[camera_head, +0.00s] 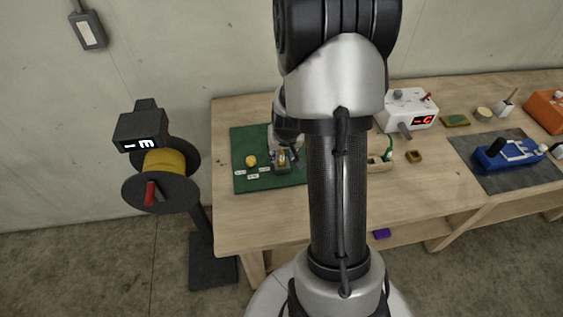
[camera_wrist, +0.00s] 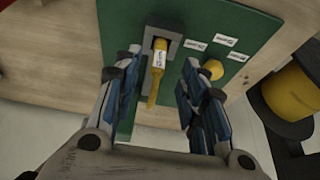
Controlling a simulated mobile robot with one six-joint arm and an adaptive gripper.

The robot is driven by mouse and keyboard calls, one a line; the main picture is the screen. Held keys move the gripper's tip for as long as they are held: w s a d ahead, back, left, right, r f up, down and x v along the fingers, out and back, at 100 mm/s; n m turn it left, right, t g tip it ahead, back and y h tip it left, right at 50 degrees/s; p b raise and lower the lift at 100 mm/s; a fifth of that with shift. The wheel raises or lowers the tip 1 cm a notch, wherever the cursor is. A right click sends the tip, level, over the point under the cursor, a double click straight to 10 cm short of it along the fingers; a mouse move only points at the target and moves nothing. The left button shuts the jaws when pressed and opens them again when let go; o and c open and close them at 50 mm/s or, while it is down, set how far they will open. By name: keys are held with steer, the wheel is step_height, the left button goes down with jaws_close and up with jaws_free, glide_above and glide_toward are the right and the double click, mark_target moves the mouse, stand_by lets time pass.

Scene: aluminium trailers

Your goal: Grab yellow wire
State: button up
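A yellow wire-like piece with a white label (camera_wrist: 157,62) sits in a grey holder (camera_wrist: 172,40) on the green mat (camera_wrist: 250,25), and its lower end sticks out towards me in the wrist view. My gripper (camera_wrist: 155,78) is open, with one finger on each side of this piece and a gap to both. Whether it is the task's wire I cannot tell for certain. In the head view my gripper (camera_head: 286,158) is over the right part of the green mat (camera_head: 245,142). Yellow wire is also wound on a black spool (camera_head: 165,162) on a stand left of the table.
A round yellow object (camera_head: 251,160) and small white labels (camera_head: 253,176) lie on the mat. The wooden table (camera_head: 430,185) also holds a white box (camera_head: 408,108), a blue tool (camera_head: 508,153) and an orange box (camera_head: 547,110). My arm hides part of the table.

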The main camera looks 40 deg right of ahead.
mark_target(282, 153)
steer(key=b+x, duration=0.2)
steer(key=x, duration=0.3)
steer(key=shift+d, duration=0.15)
steer(key=shift+c, duration=0.3)
jaws_close()
